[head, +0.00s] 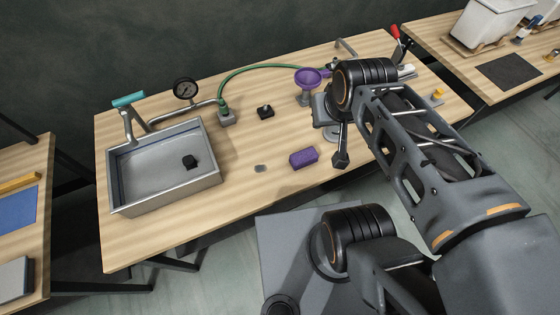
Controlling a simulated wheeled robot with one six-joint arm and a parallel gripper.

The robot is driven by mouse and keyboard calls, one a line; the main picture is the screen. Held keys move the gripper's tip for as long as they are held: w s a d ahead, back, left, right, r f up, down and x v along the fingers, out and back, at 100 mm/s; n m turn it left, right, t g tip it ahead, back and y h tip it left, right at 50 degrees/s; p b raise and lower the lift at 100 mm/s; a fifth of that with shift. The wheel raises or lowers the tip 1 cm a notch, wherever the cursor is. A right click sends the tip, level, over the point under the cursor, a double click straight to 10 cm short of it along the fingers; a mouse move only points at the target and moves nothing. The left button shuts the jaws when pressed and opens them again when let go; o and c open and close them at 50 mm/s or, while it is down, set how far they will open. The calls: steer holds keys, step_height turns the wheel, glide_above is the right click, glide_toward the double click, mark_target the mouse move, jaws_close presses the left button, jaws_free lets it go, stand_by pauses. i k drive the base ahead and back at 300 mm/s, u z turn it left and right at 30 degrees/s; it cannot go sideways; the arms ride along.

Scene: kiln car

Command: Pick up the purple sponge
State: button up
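The purple sponge (303,157) is a small block lying on the wooden table (250,200) near its front edge, right of the middle. It looks fully visible, with nothing on it. My gripper (336,142) hangs below my wrist, to the right of the sponge and apart from it. One dark fingertip shows clearly; the rest is partly hidden by my arm, so I cannot tell how far the fingers are apart.
A grey flat piece (260,168) lies left of the sponge. Behind are a black block (265,112), a green hose (245,69) and a purple funnel (307,77).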

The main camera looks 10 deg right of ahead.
mark_target(302, 159)
steer(key=z, duration=1.55)
steer(key=k, duration=0.9)
steer(key=u, duration=1.25)
steer(key=i, duration=0.45)
